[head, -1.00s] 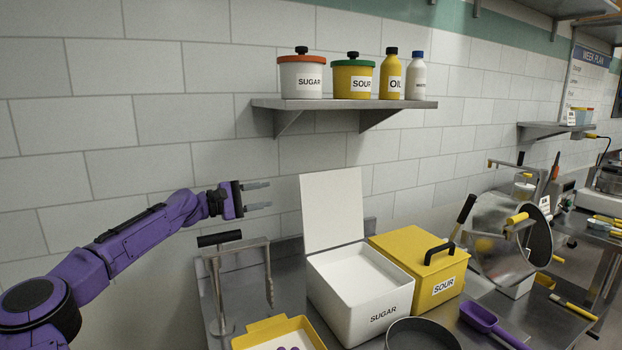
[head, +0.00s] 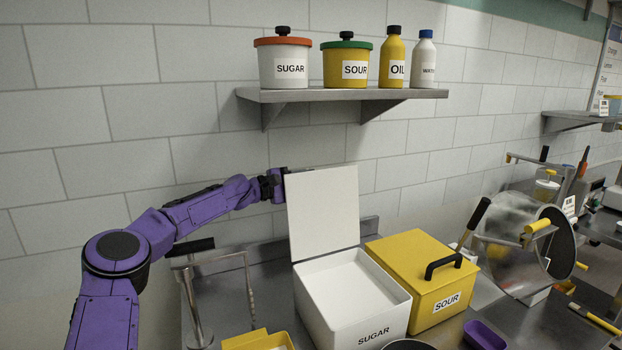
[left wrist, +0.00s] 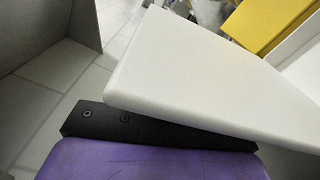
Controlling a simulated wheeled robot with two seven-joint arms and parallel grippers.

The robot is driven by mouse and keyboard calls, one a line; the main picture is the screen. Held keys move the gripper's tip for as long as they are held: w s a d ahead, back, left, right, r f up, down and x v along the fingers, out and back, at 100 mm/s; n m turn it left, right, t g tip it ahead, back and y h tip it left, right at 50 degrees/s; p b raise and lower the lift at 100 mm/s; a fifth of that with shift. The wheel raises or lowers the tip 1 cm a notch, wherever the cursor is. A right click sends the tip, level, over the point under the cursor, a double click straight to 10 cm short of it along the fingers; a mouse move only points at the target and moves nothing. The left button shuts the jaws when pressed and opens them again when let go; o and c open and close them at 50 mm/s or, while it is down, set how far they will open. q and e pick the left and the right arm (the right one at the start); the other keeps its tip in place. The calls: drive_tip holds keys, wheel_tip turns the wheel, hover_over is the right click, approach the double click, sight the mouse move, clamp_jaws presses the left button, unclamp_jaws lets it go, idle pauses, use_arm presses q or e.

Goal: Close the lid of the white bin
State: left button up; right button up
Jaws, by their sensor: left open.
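The white bin (head: 352,312), labelled SUGAR, stands on the steel counter. Its white lid (head: 324,212) stands upright at the bin's back edge, so the bin is open. In the left wrist view the lid (left wrist: 190,80) is a large white panel close in front of the camera. My left gripper (head: 283,177) is at the upper left edge of the lid, partly behind it. Its fingers are mostly hidden, and I cannot tell whether they touch the lid. The gripper is open. My right gripper is not in view.
A yellow bin (head: 425,280) labelled SOUR, with a black handle, stands right of the white bin. A metal tap-like frame (head: 190,290) is to the left. A wall shelf (head: 342,94) with jars and bottles hangs above. A drum (head: 515,230) stands at the right.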

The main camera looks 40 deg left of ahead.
use_arm(q)
drive_tip(key=shift+w+d+f, duration=0.15)
drive_tip(key=shift+w+d, duration=0.05)
drive_tip(key=shift+w, duration=0.4)
drive_tip(key=shift+w+d+f, duration=0.1)
drive_tip(key=shift+w+d, duration=0.05)
drive_tip(key=shift+w, duration=0.4)
drive_tip(key=shift+s+r, duration=0.35)
drive_tip(key=shift+s, duration=0.25)
drive_tip(key=shift+w+f, duration=0.15)
drive_tip(key=shift+w, duration=0.05)
clamp_jaws()
drive_tip(key=shift+s+d+r+m+b, duration=0.2)
drive_tip(key=shift+s+d+m+b, duration=0.1)
drive_tip(key=shift+d+b, duration=0.15)
drive_tip(key=s+d+m+b, duration=0.5)
drive_tip(key=d+m+b, duration=0.1)
drive_tip(key=d+b, duration=0.3)
drive_tip(key=shift+s+d+r+m, duration=0.2)
drive_tip(key=shift+d+r+m, duration=0.1)
drive_tip(key=shift+d, duration=0.45)
